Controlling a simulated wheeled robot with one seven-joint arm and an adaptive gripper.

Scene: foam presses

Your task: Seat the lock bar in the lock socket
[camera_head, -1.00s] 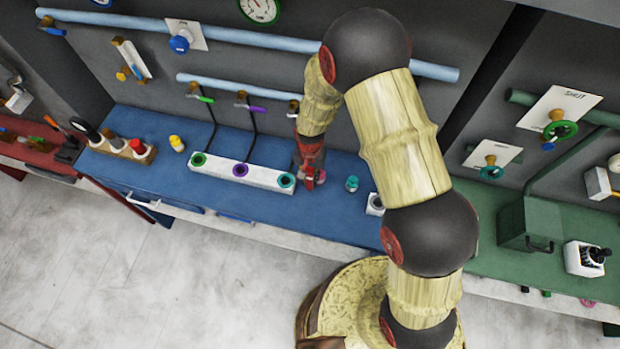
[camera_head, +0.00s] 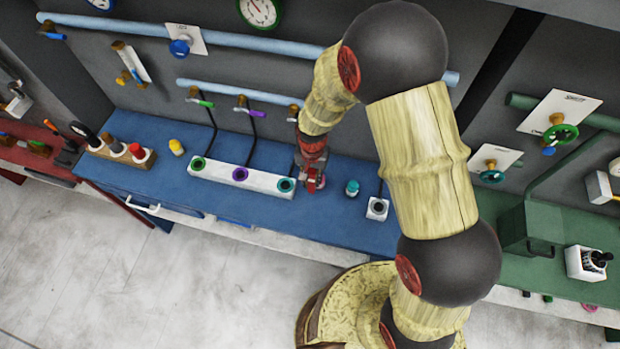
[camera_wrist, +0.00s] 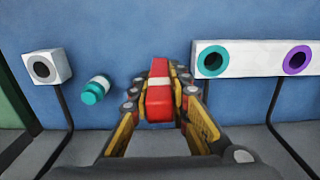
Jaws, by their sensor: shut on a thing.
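A red bar with a white band, which I take for the lock bar (camera_wrist: 160,97), is held between the fingers of my gripper (camera_wrist: 161,100) in the wrist view. In the head view my gripper (camera_head: 311,182) is over the blue bench, just right of the teal-ringed hole. A small white block with one dark round hole, seemingly the lock socket (camera_head: 377,209), stands on the bench to the right of my gripper. In the wrist view this block (camera_wrist: 46,67) is at the left, apart from the bar. I cannot see the bar's far end clearly.
A long white block (camera_head: 213,172) with green, purple and teal rings lies left of my gripper. A yellow bottle (camera_head: 176,147) stands farther left. Hooked rods rise behind the long block.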

